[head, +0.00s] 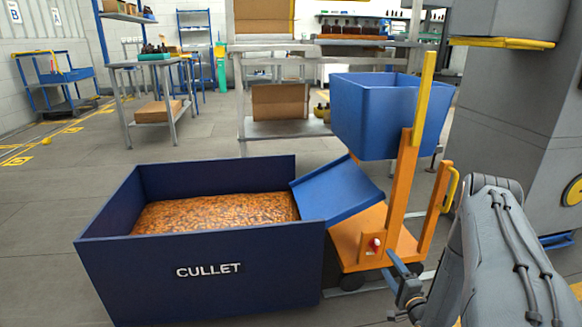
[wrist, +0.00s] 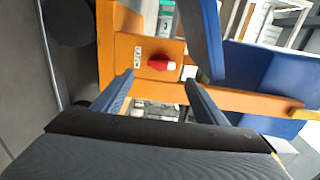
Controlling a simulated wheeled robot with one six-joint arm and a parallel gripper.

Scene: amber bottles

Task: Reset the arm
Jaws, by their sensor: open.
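My arm reaches in from the lower right of the head view, and my gripper (head: 398,268) is near the orange base of the tipping cart. In the wrist view my gripper (wrist: 160,88) is open, its two blue fingers apart with nothing held between them. Beyond the fingertips is an orange control box with a red knob (wrist: 161,65), which also shows in the head view (head: 375,244). I cannot tell whether the fingers touch the box.
The orange cart (head: 397,190) carries a raised blue hopper (head: 385,112) and a blue chute (head: 335,190). The chute slopes to a dark blue CULLET bin (head: 200,285) filled with amber pieces. A grey machine (head: 515,130) stands at right. Open floor (head: 60,190) lies left.

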